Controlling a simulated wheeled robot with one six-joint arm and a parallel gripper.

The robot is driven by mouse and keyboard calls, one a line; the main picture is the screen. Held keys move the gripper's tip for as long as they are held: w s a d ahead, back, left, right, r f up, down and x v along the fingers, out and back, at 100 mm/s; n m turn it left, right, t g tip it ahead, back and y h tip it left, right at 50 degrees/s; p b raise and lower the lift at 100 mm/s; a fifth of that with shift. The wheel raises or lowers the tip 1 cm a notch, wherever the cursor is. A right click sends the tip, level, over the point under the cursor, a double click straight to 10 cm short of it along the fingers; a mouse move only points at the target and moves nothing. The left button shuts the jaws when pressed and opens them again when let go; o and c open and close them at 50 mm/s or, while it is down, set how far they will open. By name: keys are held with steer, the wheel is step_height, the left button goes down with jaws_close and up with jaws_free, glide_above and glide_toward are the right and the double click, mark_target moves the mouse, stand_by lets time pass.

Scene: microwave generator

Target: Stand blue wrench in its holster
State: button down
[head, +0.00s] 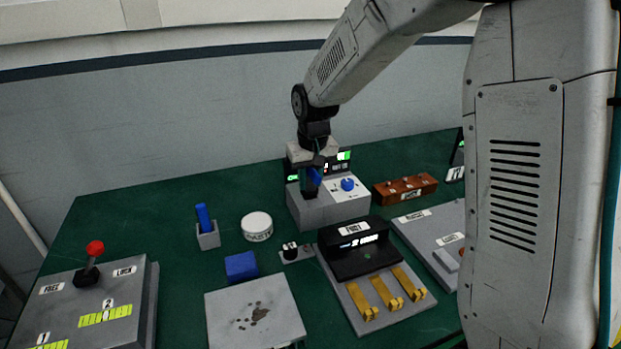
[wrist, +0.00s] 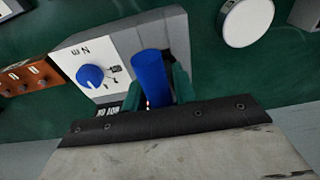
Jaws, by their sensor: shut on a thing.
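My gripper (head: 309,186) is shut on a blue, rod-like thing (head: 315,176), which I take to be the blue wrench. In the wrist view its smooth round handle (wrist: 150,72) stands between the two green fingers (wrist: 158,92). Its lower end is hidden by the fingers. The gripper is at the left part of a grey console (head: 330,208); I cannot tell whether the held thing touches it. A small grey holder (head: 208,240) stands to the left with a blue upright bar (head: 203,217) in it. I cannot tell whether this is the wrench's holster.
The console has a blue knob (head: 347,184). A white round tin (head: 257,226), a blue block (head: 241,266) and a stained grey plate (head: 255,315) lie left of centre. A black unit with yellow levers (head: 385,292) stands in front; a brown block (head: 405,189) is at right.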

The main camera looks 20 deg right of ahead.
steer(key=shift+f, duration=0.65)
stand_by(0.6)
steer(key=c, duration=1)
jaws_free()
steer(key=shift+c, duration=0.2)
steer(key=r, duration=0.5)
steer(key=s+r, duration=0.1)
steer(key=r, duration=0.1)
steer(key=shift+r, duration=0.35)
steer(key=s+d+r, duration=0.1)
steer(key=s+r, duration=0.1)
steer(key=s, duration=1.4)
steer(key=s+d+r, duration=0.2)
steer(key=s+r, duration=0.1)
steer(key=s, duration=1.4)
steer(key=shift+r, duration=0.25)
